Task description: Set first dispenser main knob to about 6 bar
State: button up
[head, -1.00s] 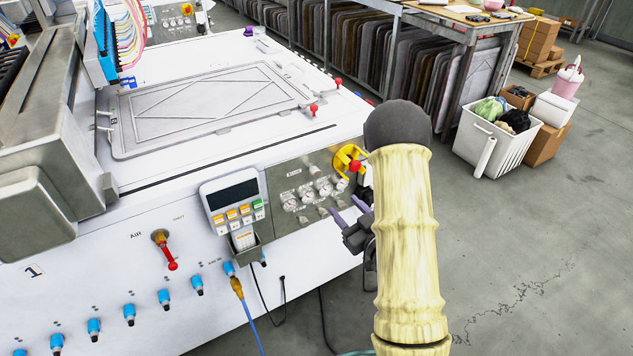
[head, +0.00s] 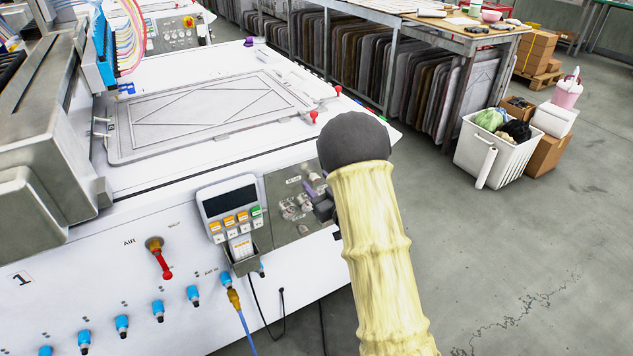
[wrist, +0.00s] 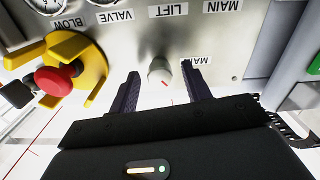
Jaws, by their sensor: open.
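The main knob (wrist: 160,71) is a small pale round knob with a red mark, on a grey metal panel (wrist: 130,45). A partly covered label reading MAIN sits beside it, upside down in the wrist view. My gripper (wrist: 160,69) is open, with one dark finger on each side of the knob; I cannot tell whether either touches it. In the head view my gripper (head: 318,192) is at the panel's right part, largely hidden by my arm. The gauges (head: 295,208) show small there; their readings are not legible. The main gauge's dial is out of the wrist view.
A yellow guard with a red button (wrist: 56,79) is close to the left finger in the wrist view. A keypad unit (head: 232,212) hangs left of the panel, with a red-handled AIR valve (head: 160,258) further left. Open floor (head: 530,260) lies right.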

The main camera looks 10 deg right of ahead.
jog(key=shift+w+a, duration=0.2)
jog(key=shift+w, duration=0.5)
jog(key=c, duration=1)
